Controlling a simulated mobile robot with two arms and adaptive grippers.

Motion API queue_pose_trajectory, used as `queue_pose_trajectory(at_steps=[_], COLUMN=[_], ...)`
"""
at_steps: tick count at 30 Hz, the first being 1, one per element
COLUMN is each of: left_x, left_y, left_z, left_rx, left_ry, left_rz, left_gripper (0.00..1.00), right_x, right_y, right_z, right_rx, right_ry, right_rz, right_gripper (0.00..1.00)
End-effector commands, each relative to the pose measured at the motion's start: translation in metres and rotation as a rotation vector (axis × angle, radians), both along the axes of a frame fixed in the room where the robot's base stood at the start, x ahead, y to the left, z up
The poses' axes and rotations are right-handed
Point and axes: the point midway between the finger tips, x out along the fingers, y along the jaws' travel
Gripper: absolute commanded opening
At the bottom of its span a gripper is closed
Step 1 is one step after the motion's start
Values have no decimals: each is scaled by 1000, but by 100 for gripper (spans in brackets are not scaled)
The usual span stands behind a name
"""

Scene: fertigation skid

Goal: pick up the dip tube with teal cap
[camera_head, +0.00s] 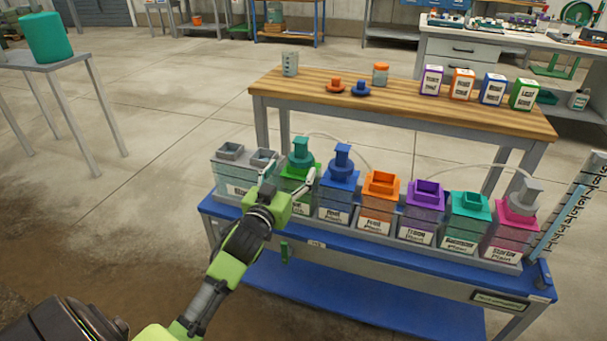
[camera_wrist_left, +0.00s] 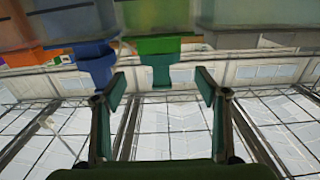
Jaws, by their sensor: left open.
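The dip tube's teal cap (camera_head: 301,150) stands upright in the green-lidded tank (camera_head: 300,172), in the left part of the tank row. The tube below the cap is hidden. My left gripper (camera_head: 289,179) is open and empty in front of this tank, its two fingers pointing toward the cap. In the left wrist view, which looks upside down, the teal cap (camera_wrist_left: 161,72) hangs under the green lid (camera_wrist_left: 165,45), between the fingertips of my left gripper (camera_wrist_left: 161,88) and apart from both. My right gripper is not in view.
A blue-capped dip tube (camera_head: 342,160) stands close on the right. A grey double-opening tank (camera_head: 232,172) is on the left. Orange (camera_head: 382,185), purple (camera_head: 426,193), teal and pink-lidded tanks continue right on the blue bench (camera_head: 400,252). A wooden table (camera_head: 420,105) with bottles stands behind.

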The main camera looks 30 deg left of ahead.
Motion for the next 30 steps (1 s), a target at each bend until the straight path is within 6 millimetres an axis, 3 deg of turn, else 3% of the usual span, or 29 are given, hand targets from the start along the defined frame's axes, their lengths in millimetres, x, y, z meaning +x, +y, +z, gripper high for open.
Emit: queue_pose_trajectory(at_steps=[3,8,18,28,29,30], left_x=[20,31,73,82,81,82], left_y=[5,7,18,20,20,19], left_z=[-1,-1,-8,-7,-7,-7], left_rx=[1,1,1,1,1,1], left_ry=[-1,1,1,2,2,2], left_rz=[0,0,0,0,0,0], left_gripper=[67,67,67,67,64,54], right_x=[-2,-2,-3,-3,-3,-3], right_y=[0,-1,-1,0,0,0], right_z=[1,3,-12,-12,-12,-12], right_rx=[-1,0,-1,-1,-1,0], right_ry=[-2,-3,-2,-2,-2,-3], right_rz=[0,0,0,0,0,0], right_gripper=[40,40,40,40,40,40])
